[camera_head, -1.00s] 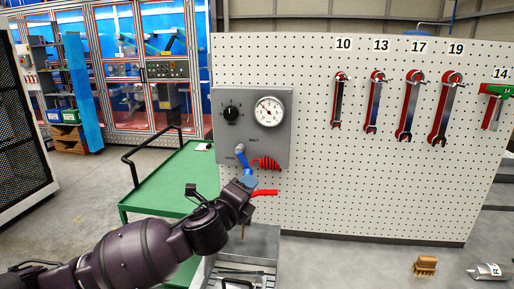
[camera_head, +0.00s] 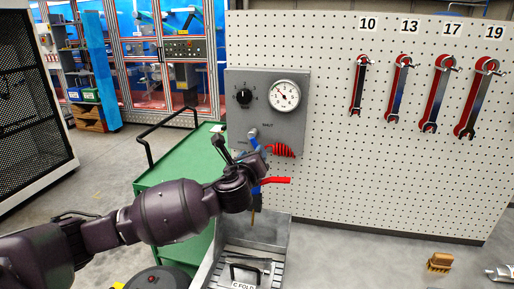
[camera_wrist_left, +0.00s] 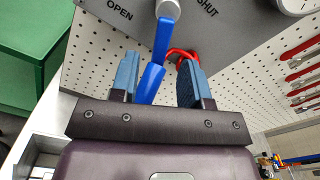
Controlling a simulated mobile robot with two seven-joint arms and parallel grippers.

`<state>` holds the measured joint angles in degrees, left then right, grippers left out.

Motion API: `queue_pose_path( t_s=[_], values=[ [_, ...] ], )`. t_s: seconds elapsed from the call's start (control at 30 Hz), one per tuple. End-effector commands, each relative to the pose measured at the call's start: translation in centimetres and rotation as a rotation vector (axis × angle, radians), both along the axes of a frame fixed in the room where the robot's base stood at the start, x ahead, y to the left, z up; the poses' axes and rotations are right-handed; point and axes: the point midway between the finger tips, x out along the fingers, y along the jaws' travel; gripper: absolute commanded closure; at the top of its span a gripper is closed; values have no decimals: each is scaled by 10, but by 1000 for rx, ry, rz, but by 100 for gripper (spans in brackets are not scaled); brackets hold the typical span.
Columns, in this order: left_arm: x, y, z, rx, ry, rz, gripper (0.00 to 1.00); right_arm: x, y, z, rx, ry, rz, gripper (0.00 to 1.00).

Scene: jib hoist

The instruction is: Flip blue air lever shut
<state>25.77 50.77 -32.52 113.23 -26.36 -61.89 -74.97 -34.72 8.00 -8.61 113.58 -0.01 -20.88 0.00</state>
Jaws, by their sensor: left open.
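The blue air lever (camera_wrist_left: 161,48) hangs from a grey pivot on the grey panel (camera_wrist_left: 225,28) in the left wrist view. It points down the picture, between the words OPEN on the left and SHUT on the right. My left gripper (camera_wrist_left: 157,62) is open, with one blue-padded finger on each side of the lever; I cannot tell whether either touches it. In the head view, my left gripper (camera_head: 257,165) is just below the lever's top (camera_head: 253,133) and hides most of its handle. My right gripper is not in view.
A coiled red hose (camera_head: 281,150) and a red handle (camera_head: 275,181) are close to the gripper. A gauge (camera_head: 285,96) and black knob (camera_head: 244,96) sit above. Wrenches (camera_head: 436,92) hang on the pegboard at right. A green table (camera_head: 178,175) stands left.

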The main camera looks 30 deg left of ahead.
Motion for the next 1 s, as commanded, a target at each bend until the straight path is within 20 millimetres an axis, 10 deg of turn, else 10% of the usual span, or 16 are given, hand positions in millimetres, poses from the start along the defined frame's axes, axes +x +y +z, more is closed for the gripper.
queue_pose_path(
  t_s=[0.73,1.0],
  values=[
    [45,11,-1,-1,1,-2,57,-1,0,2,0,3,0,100],
    [45,11,-1,-1,1,-1,97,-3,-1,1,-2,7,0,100]
  ],
)
